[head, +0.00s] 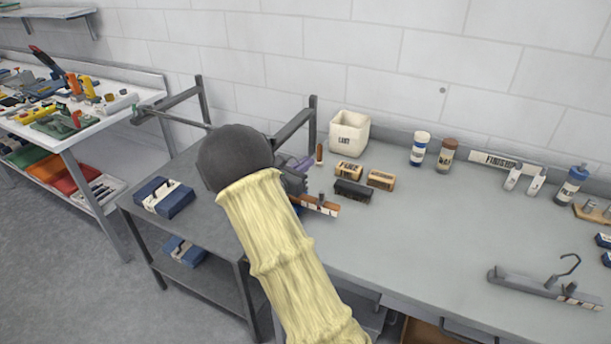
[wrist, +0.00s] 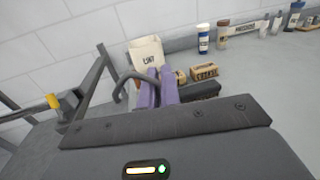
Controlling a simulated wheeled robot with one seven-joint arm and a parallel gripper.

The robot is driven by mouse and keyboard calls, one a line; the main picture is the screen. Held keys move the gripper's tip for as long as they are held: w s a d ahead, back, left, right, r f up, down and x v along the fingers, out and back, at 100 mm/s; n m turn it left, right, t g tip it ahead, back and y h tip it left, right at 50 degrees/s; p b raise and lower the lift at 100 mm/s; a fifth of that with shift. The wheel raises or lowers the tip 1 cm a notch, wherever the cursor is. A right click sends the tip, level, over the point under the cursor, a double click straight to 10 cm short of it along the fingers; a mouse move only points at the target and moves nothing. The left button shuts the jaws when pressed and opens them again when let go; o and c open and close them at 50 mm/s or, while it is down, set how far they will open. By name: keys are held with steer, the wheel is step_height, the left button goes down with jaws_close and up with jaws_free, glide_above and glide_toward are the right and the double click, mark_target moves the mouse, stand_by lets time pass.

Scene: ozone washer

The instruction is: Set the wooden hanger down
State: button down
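The wooden hanger (head: 322,207) shows only as a brown end with white bands, to the right of my gripper in the head view, by the left end of the grey worktable (head: 415,235). The rest is hidden behind my arm and gripper. In the wrist view, the purple fingers of my gripper (wrist: 160,82) are close together, and a dark hook (wrist: 123,86) curves up beside them. The gripper appears shut on the hanger. I cannot tell whether the hanger touches the table.
A grey hanger (head: 540,287) lies at the table's front right. A lint bin (head: 349,132), labelled blocks (head: 381,180), a dark brush (head: 352,191) and bottles (head: 446,155) stand at the back. A metal rail frame (head: 290,127) is at left. The table's middle is clear.

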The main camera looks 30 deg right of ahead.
steer(key=shift+s+d+f, duration=0.1)
steer(key=shift+d+f, duration=0.05)
steer(key=shift+f, duration=1.65)
steer(key=shift+f, duration=0.2)
steer(key=c, duration=1.6)
jaws_free()
steer(key=shift+r, duration=0.1)
